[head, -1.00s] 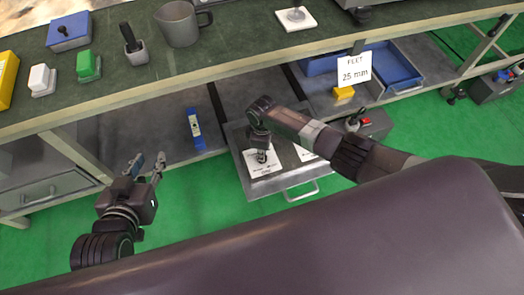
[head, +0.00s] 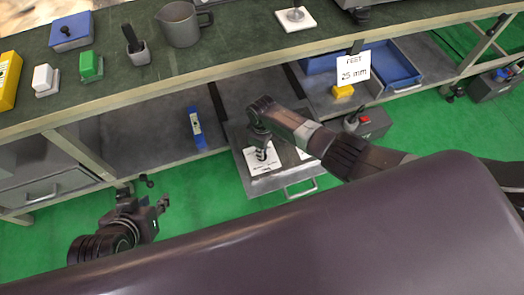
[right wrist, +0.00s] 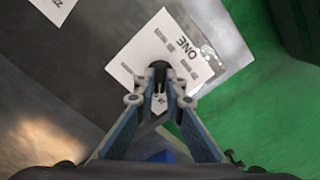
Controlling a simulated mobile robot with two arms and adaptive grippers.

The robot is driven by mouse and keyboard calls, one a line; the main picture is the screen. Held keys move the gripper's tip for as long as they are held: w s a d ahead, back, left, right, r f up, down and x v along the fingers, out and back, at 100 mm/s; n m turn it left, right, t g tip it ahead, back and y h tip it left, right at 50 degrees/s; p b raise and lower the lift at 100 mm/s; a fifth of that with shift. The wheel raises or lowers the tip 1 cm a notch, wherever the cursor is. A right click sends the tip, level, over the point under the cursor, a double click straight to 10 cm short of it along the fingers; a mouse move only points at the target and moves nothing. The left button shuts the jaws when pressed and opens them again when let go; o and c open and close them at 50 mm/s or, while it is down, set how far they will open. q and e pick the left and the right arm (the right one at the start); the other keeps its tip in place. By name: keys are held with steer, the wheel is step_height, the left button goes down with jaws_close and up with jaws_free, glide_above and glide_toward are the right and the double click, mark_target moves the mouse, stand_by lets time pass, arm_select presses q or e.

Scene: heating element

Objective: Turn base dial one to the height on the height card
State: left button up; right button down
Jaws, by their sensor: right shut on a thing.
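The height card (head: 353,69) reads "FEET 25 mm" and stands upright at the edge of the lower shelf. Base dial one (right wrist: 160,66) is a small dark knob on a white plate (right wrist: 137,62) marked "ONE" in the right wrist view. In the head view this plate (head: 256,168) lies on a grey drawer-like base. My right gripper (right wrist: 160,98) points down over the plate, its fingers closed around the knob, which they mostly hide. The dial's reading is too small to tell. My left gripper (head: 156,193) is open and empty above the green floor.
A second white plate (right wrist: 55,8) lies beside plate one. The grey base (head: 285,180) has a front handle (head: 301,188). A blue level-like tool (head: 195,128), a yellow block (head: 343,91) and a blue tray (head: 392,68) are on the shelf. The bench top above holds several items.

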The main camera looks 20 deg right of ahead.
steer(key=c, duration=2)
jaws_free()
steer(key=shift+s+f, duration=0.3)
steer(key=shift+w+r, duration=0.1)
steer(key=shift+w, duration=0.05)
steer(key=shift+r, duration=0.1)
step_height(320, 180, up, 12)
steer(key=shift+f, duration=0.1)
